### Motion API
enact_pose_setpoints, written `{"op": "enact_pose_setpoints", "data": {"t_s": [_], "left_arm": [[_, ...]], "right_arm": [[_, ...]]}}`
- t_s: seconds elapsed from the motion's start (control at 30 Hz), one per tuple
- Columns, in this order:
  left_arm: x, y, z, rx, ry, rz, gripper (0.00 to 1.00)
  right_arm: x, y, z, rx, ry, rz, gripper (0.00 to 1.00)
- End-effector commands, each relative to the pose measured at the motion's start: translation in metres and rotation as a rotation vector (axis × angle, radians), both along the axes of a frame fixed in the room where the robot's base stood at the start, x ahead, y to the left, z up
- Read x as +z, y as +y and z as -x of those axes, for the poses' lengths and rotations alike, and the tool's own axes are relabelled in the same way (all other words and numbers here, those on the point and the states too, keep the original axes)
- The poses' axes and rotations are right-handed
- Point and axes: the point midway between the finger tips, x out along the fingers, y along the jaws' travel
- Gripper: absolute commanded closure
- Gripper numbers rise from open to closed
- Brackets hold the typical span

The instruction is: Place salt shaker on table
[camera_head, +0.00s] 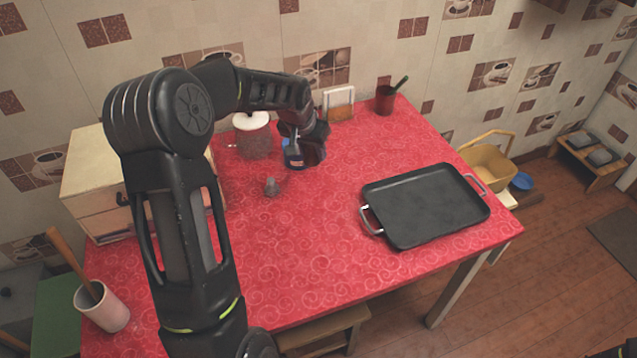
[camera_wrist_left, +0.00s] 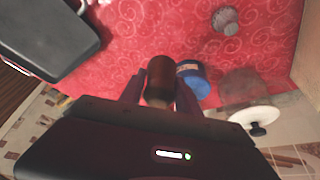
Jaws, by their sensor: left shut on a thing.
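My left gripper (camera_wrist_left: 158,92) is shut on a dark brown cylinder (camera_wrist_left: 160,74), which sits between its two fingers. I take it for the salt shaker, though no label shows. In the head view my left gripper (camera_head: 308,160) is low over the back part of the red table (camera_head: 300,245), and the cylinder is hidden behind it. I cannot tell whether its base touches the cloth. A blue tin (camera_wrist_left: 193,78) stands right beside the cylinder; it also shows in the head view (camera_head: 293,157). My right gripper is not in view.
A small grey-topped shaker-like thing (camera_head: 271,187) stands nearby. A lidded glass jar (camera_head: 253,138) is behind it. A black tray (camera_head: 425,205) lies on the right. A napkin holder (camera_head: 338,103) and dark cup (camera_head: 385,100) stand at the back. The table's front middle is clear.

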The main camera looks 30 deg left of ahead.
Motion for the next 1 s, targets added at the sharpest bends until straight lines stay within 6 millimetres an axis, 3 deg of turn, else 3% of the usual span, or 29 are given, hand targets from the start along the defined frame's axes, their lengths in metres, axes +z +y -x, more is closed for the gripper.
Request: {"op": "enact_pose_setpoints", "data": {"t_s": [0.27, 0.63, 1.0], "left_arm": [[-0.004, 0.000, 0.000, 0.000, 0.001, 0.000, 1.00], [-0.060, 0.000, 0.001, 0.000, 0.002, 0.000, 1.00], [-0.065, 0.000, 0.000, 0.001, 0.000, -0.001, 1.00]], "right_arm": [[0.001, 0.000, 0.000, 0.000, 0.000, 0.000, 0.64], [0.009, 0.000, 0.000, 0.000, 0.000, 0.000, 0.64], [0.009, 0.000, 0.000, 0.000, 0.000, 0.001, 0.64]]}}
